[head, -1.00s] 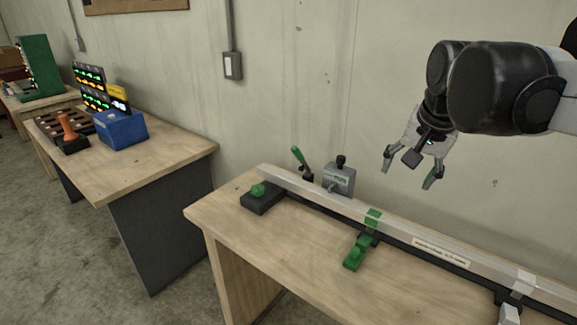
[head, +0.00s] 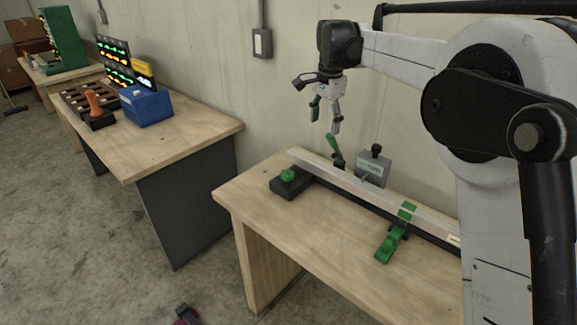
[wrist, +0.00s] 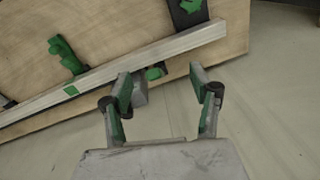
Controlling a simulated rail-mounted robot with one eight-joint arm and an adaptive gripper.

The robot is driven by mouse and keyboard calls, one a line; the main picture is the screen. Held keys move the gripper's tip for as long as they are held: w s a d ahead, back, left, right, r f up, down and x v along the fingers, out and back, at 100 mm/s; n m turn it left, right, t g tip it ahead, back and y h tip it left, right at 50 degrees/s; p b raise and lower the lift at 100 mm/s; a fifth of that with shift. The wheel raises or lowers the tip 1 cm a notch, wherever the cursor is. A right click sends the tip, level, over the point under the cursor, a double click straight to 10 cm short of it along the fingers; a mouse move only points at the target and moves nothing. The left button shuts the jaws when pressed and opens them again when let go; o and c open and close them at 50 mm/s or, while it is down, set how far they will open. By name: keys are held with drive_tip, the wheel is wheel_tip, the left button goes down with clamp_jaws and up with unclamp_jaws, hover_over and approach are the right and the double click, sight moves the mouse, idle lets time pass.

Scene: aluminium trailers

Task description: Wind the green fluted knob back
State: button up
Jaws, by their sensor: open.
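The green fluted knob (head: 287,175) sits on a black block (head: 293,186) at the left end of the wooden bench. In the wrist view the green knob (wrist: 190,5) shows at the top edge, partly cut off, on its black block (wrist: 188,18). My gripper (head: 325,117) is open and empty, in the air behind and above the rail, right of the knob in the head view. In the wrist view my open fingers (wrist: 161,84) are well apart from the knob.
A long aluminium rail (head: 350,184) runs along the bench. A green clamp (head: 390,243) is in front. The bench's near left surface (head: 255,205) is clear.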

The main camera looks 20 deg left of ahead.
drive_tip(key=m+g, duration=0.1)
drive_tip(key=m, duration=0.1)
hover_over(287, 172)
wheel_tip(287, 172, down, 9)
drive_tip(key=shift+h, duration=0.3)
wheel_tip(287, 172, down, 14)
drive_tip(key=shift+d+r+p, duration=0.1)
drive_tip(key=shift+r+p, duration=0.1)
drive_tip(key=shift+p, duration=0.3)
drive_tip(key=c, duration=1.1)
drive_tip(key=shift+n, duration=0.3)
drive_tip(key=shift+c, duration=0.2)
